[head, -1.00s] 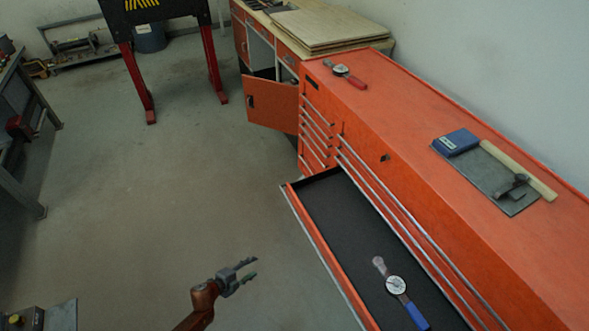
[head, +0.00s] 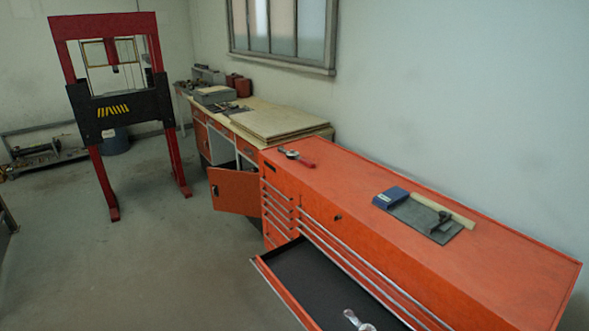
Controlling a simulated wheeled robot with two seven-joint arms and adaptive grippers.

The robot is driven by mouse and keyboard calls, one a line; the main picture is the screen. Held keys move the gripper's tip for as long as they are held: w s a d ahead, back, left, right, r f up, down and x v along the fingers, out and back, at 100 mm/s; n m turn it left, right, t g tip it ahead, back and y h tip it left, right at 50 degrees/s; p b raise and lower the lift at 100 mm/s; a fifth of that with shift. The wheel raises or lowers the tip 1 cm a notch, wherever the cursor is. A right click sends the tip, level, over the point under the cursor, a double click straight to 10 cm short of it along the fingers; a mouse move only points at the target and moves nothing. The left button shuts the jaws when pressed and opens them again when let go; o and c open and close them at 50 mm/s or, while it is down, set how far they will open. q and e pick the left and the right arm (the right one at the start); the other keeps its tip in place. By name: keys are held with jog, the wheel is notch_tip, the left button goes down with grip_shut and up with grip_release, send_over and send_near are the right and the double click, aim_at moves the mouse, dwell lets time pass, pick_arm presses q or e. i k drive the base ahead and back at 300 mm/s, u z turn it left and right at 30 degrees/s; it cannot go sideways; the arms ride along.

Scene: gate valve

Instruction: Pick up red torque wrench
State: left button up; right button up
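The red torque wrench (head: 309,164) lies on top of the orange tool cabinet (head: 400,227), near its far left end. Its red handle points right and its round dial head (head: 292,154) points left. Another wrench with a dial (head: 356,320) lies in the open drawer, partly cut off by the bottom edge of the head view. Neither of my grippers shows in the head view now.
The open drawer (head: 290,277) sticks out from the cabinet front. A blue box (head: 390,197) and a grey plate with tools (head: 425,218) lie on the cabinet top. An open cabinet door (head: 234,190) and a red press frame (head: 160,100) stand farther back.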

aim_at(296, 156)
jog(key=k, duration=0.3)
jog(key=u, duration=0.95)
jog(key=i, duration=7.75)
jog(key=z, duration=4.6)
